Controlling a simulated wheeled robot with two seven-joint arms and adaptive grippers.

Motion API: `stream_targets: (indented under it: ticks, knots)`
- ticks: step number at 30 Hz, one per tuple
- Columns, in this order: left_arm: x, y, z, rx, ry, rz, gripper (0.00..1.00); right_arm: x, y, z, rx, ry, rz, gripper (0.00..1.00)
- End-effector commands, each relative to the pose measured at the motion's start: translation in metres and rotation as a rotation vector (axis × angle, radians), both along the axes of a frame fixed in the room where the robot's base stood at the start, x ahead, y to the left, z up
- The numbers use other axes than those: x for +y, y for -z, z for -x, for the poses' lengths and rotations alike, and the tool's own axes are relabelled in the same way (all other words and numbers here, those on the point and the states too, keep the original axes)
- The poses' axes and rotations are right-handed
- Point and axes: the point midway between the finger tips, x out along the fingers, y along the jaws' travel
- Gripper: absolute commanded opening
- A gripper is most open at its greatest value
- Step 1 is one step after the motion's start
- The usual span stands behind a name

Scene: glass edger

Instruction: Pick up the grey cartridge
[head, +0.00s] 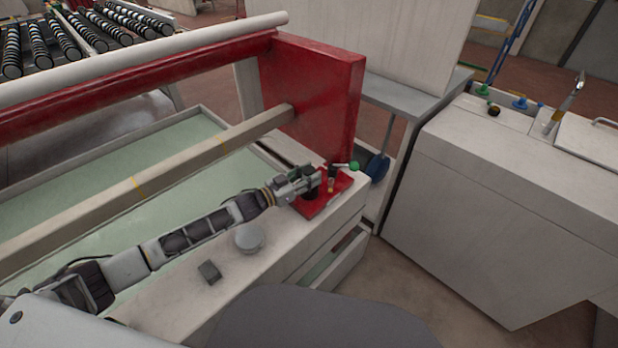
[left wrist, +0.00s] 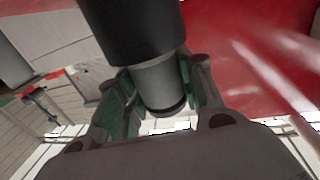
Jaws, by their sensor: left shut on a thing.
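The grey cartridge (left wrist: 160,82) is a cylinder with a grey section, a dark rim at one end and a wide black section at the other. It sits between the green-padded fingers of my left gripper (left wrist: 155,100), which is shut on its grey section. In the head view my left gripper (head: 314,182) is over the small red plate at the end of the white ledge, and it mostly hides the cartridge there. I cannot tell whether the cartridge is clear of the plate. My right gripper is in neither view.
A green-knobbed lever (head: 353,166) stands close beyond the gripper. The red upright (head: 325,95) rises behind it. A round grey disc (head: 250,237) and a small dark block (head: 209,271) lie on the white ledge (head: 195,305). A white cabinet (head: 490,200) stands at right.

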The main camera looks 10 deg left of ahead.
Motion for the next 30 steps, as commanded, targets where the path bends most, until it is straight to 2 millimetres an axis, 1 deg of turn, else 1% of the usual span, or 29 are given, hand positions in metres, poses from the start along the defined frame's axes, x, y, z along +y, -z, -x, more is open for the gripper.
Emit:
stream_targets:
  ticks: [4, 7, 12, 18, 24, 30]
  knots:
    - [0.000, -0.016, 0.000, -0.003, 0.001, 0.000, 0.14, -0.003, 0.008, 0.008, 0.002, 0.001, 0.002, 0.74]
    - [0.000, -0.028, 0.000, -0.004, 0.001, -0.001, 0.14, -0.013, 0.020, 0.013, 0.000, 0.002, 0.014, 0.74]
    - [0.000, -0.052, 0.000, -0.004, 0.001, 0.001, 0.14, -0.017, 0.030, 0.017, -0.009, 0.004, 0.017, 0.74]
    - [0.000, -0.076, 0.000, -0.003, 0.000, 0.000, 0.14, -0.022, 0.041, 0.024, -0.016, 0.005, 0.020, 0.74]
    - [0.000, -0.090, 0.000, -0.002, 0.000, 0.001, 0.14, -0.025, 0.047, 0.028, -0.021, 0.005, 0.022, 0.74]
    - [0.000, -0.092, 0.000, -0.001, 0.000, 0.001, 0.14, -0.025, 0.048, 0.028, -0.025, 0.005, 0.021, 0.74]
